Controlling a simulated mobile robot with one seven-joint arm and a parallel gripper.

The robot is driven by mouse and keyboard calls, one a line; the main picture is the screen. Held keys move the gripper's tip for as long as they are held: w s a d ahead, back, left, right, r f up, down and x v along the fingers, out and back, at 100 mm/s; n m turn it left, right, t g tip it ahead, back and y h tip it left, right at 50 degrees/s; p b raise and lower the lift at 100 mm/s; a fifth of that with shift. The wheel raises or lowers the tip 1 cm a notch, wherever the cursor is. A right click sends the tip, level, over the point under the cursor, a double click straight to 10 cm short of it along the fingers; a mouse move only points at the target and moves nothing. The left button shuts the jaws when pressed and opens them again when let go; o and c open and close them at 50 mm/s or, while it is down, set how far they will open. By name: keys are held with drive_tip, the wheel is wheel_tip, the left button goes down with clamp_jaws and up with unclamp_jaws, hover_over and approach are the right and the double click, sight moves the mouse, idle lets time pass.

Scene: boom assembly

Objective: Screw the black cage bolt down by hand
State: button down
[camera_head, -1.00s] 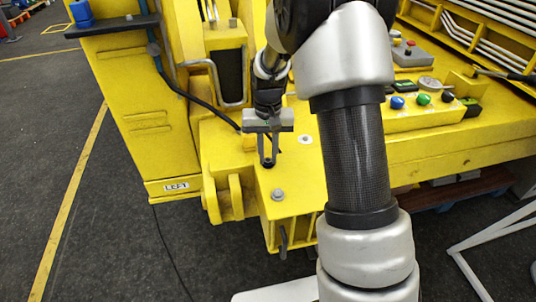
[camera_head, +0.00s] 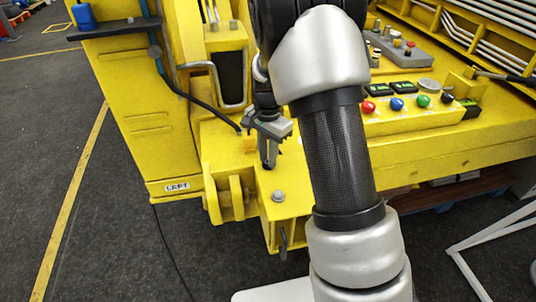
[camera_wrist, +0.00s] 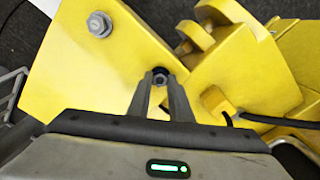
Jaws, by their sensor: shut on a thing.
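The black cage bolt (camera_wrist: 160,77) shows in the wrist view as a dark round head with a pale centre, on the yellow plate (camera_wrist: 110,75). My gripper (camera_wrist: 160,79) is shut on it, with one fingertip on each side of the head. In the head view my gripper (camera_head: 268,165) points down at the top of the yellow block, its fingers seen nearly edge-on. The bolt is hidden there by the fingertips. How deep the bolt sits cannot be told.
A silver hex bolt (camera_head: 278,196) sits near the plate's front corner, also in the wrist view (camera_wrist: 99,24). Yellow lugs (camera_head: 236,195) stand to the left. A dark cable (camera_head: 200,103) runs close behind my gripper. A button box (camera_head: 410,117) lies to the right.

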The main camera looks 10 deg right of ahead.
drive_tip(key=shift+w+r+m, duration=0.25)
drive_tip(key=shift+r+m, duration=0.05)
drive_tip(key=c, duration=1.6)
unclamp_jaws()
drive_tip(key=shift+s+f, duration=0.15)
drive_tip(key=shift+r+p, duration=0.4)
drive_tip(key=shift+r, duration=8.35)
